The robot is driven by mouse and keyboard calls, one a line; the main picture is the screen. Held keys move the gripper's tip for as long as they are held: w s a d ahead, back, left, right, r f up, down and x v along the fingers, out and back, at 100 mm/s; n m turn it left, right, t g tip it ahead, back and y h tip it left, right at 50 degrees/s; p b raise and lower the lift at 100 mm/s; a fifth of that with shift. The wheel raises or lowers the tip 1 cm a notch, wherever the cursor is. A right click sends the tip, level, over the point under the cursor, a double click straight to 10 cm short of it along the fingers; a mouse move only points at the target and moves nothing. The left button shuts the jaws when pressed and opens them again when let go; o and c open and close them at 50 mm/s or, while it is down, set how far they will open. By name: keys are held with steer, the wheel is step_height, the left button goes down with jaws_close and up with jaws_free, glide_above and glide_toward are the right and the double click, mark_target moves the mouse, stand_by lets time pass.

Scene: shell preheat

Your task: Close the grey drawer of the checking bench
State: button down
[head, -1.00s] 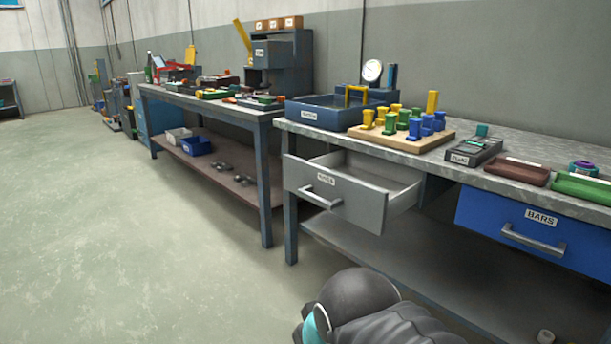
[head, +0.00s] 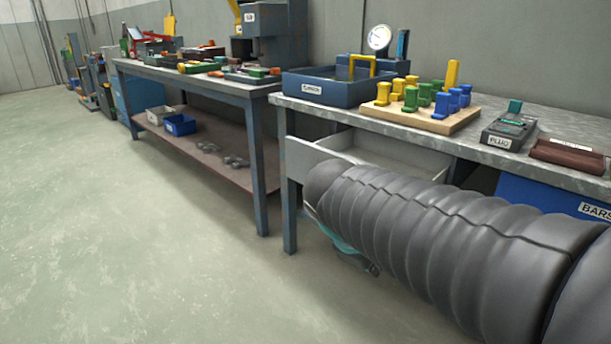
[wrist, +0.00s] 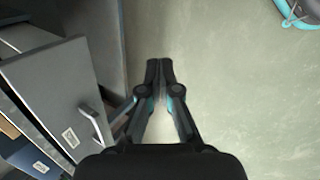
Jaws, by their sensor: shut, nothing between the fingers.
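The grey drawer (head: 380,153) of the checking bench (head: 560,128) stands open in the head view. My arm covers most of its front and its handle. In the wrist view the drawer's grey front (wrist: 55,85) is at the left, with its bar handle (wrist: 92,115) and a label. My gripper (wrist: 160,64) is shut and empty. Its fingers are to the right of the handle, with floor behind the tips; I cannot tell whether they touch the drawer. In the head view the fingers are hidden or too unclear to make out.
The blue BARS drawer (head: 540,195) is to the right, partly behind my arm. A blue tray (head: 330,90), a wooden peg board (head: 415,118) and a PLUG box (head: 508,132) stand on the bench top. Another workbench (head: 195,80) is to the left. The floor (head: 120,240) at left is clear.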

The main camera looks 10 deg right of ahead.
steer(key=w+a+n+h+b, duration=0.2)
steer(key=w+n+h, duration=0.3)
steer(key=w, duration=0.5)
steer(key=n+t+h+b, duration=0.3)
steer(key=n+t+h, duration=0.3)
steer(key=n, duration=0.5)
glide_toward(312, 166)
steer(key=shift+t+y, duration=0.6)
steer(key=shift+y, duration=0.1)
steer(key=x, duration=0.2)
steer(key=b+x, duration=0.1)
steer(key=x, duration=0.4)
steer(key=shift+s+d+r, duration=0.2)
steer(key=shift+s+d, duration=0.1)
steer(key=shift+s, duration=0.05)
